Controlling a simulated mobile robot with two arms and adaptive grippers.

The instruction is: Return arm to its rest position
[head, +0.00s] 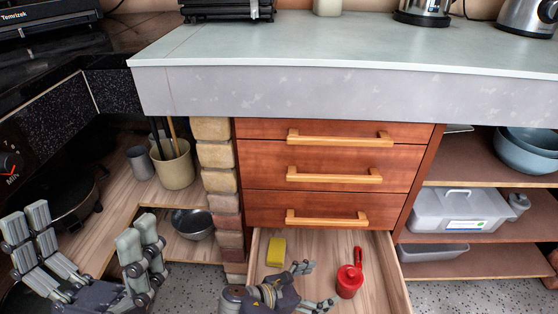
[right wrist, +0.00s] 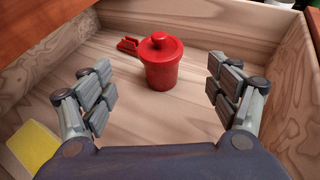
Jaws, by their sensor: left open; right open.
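My left gripper (head: 88,248) is open and empty at the lower left of the head view, in front of the shelves. My right gripper (head: 310,284) is open and empty over the open bottom drawer (head: 384,276). In the right wrist view its fingers (right wrist: 163,98) are spread wide, with a red lidded pot (right wrist: 160,68) beyond them, apart from both. The pot also shows in the head view (head: 349,280), upright on the drawer floor. A yellow block (head: 276,252) lies in the drawer to the left; its edge shows in the right wrist view (right wrist: 32,148).
Three closed drawers (head: 330,175) with wooden handles sit above the open one. The grey counter (head: 350,85) overhangs them. A brick plinth (head: 220,180) stands left of the drawers. A metal bowl (head: 193,223) sits at left.

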